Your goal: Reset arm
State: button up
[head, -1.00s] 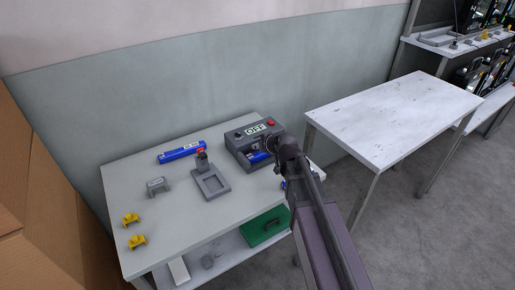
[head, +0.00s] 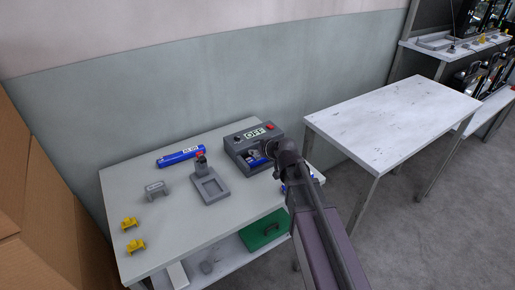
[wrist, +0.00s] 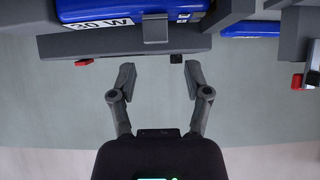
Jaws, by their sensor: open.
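My gripper shows in the wrist view (wrist: 155,82) with its two fingers spread apart and nothing between them. In the head view my arm reaches over the right end of the worktable (head: 150,225), and my gripper's fingers are hidden there behind the arm. A grey box with an OFF display (head: 255,134) and a red button stands beside my arm, with a blue part inside it. In the wrist view a blue housing marked 30 W (wrist: 110,15) sits in a grey holder just beyond my fingers.
A blue bar (head: 181,156), a grey fixture (head: 209,188), a grey bracket (head: 157,189) and yellow brackets (head: 129,223) stand on the worktable. A green case (head: 264,231) is on the lower shelf. An empty white table (head: 395,120) stands to the right, with a gap between.

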jog(key=s+d+r+m+g+h+p, duration=0.2)
jog(key=s+d+p, duration=0.4)
jog(key=s+d, duration=0.3)
jog(key=s+d+r+m+g+h+p, duration=0.2)
jog(key=s+d+m+g+h+p, duration=0.2)
jog(key=s+d+g, duration=0.3)
jog(key=s+d+p, duration=0.1)
jog(key=s+d, duration=0.2)
jog(key=s, duration=0.1)
jog(key=shift+s+m+p, duration=0.35)
jog(key=shift+m, duration=0.05)
dwell(1.2)
